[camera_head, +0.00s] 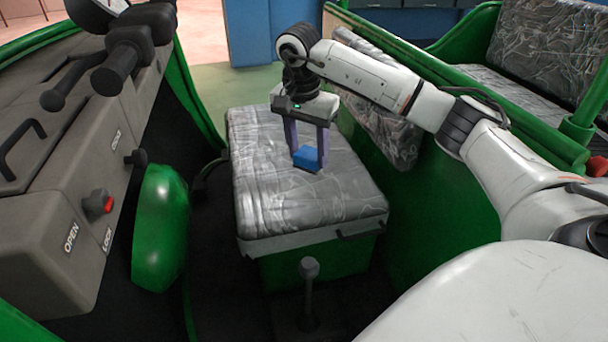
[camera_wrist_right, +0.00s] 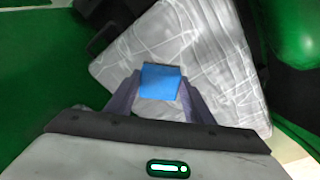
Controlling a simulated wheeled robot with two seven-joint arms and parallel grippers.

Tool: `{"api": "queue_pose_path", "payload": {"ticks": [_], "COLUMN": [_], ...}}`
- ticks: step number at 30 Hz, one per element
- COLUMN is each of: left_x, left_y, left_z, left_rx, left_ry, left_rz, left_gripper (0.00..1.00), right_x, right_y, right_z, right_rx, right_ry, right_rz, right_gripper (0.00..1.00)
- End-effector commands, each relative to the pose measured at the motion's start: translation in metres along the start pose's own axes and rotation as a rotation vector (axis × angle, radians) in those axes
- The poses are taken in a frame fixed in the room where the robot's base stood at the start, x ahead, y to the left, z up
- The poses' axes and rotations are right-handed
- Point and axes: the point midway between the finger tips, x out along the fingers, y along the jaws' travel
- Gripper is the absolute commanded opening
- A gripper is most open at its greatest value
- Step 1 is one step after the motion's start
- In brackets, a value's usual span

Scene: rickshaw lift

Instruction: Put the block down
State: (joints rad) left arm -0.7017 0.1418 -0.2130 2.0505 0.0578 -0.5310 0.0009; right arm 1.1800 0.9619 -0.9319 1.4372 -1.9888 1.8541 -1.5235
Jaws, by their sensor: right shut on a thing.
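The blue block (camera_head: 307,158) is between the fingertips of my right gripper (camera_head: 307,152), over the grey seat cushion (camera_head: 265,195). The gripper points down and is shut on the block. The block is at or just above the cushion; I cannot tell whether it touches. In the right wrist view, the block (camera_wrist_right: 160,81) shows between the two purple fingers (camera_wrist_right: 157,95), with the wrinkled cushion (camera_wrist_right: 215,60) behind it. My left gripper is not in view.
A green rounded part (camera_head: 160,228) is left of the seat. A lever (camera_head: 309,290) rises in front of the seat. The cushion around the block is clear.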

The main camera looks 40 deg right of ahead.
Motion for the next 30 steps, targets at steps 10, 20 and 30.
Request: {"api": "queue_pose_path", "payload": {"ticks": [10,20,30], "left_x": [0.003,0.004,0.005], "left_y": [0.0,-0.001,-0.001], "left_z": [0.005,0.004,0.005], "left_rx": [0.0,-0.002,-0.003], "left_ry": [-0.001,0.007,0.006], "left_rz": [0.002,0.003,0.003], "left_gripper": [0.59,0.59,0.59], "right_x": [0.043,0.074,0.077], "right_y": [-0.001,-0.001,-0.001], "right_z": [0.007,0.011,0.012], "right_rx": [-0.002,-0.002,-0.003], "right_ry": [0.0,0.001,0.0], "right_rz": [-0.001,-0.003,-0.002], "right_gripper": [0.21,0.21,0.56]}}
